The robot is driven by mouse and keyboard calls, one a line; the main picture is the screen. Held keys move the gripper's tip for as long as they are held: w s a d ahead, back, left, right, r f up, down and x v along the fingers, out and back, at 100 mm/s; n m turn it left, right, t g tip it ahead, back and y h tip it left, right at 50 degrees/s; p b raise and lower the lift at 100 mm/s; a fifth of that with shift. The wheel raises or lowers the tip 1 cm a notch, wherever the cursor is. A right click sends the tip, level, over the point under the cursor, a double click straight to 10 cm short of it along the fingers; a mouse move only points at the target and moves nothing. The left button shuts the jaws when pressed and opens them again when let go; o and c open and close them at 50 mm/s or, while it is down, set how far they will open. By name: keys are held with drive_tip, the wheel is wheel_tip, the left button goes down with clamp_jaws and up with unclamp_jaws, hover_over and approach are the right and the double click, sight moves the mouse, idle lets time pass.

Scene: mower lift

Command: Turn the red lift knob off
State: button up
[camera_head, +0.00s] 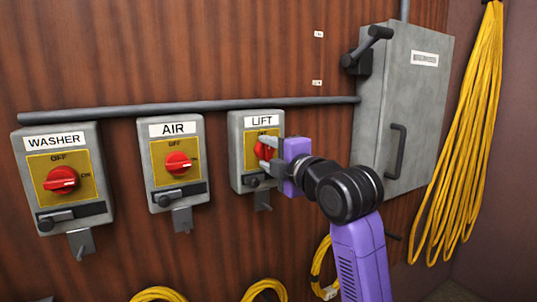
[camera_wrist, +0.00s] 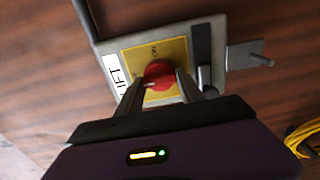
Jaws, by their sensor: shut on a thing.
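The red lift knob (camera_head: 262,152) sits on a yellow plate on the grey LIFT box (camera_head: 236,122), the rightmost of three switch boxes. My gripper (camera_head: 269,153) reaches it from the right, with its fingers around the knob. In the wrist view the red knob (camera_wrist: 160,72) shows between the two fingers of my gripper (camera_wrist: 158,90), which is shut on it.
The WASHER box (camera_head: 92,150) and AIR box (camera_head: 145,155) with red knobs stand to the left. A grey pipe (camera_head: 200,107) runs above them. A large grey cabinet (camera_head: 425,100) with a lever and handle is at the right, beside a hanging yellow cable (camera_head: 470,130).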

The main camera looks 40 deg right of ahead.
drive_tip(key=o, duration=1.3)
drive_tip(key=b+v, duration=0.1)
drive_tip(key=v, duration=0.6)
drive_tip(key=shift+s, duration=0.4)
drive_tip(key=shift+a, duration=0.15)
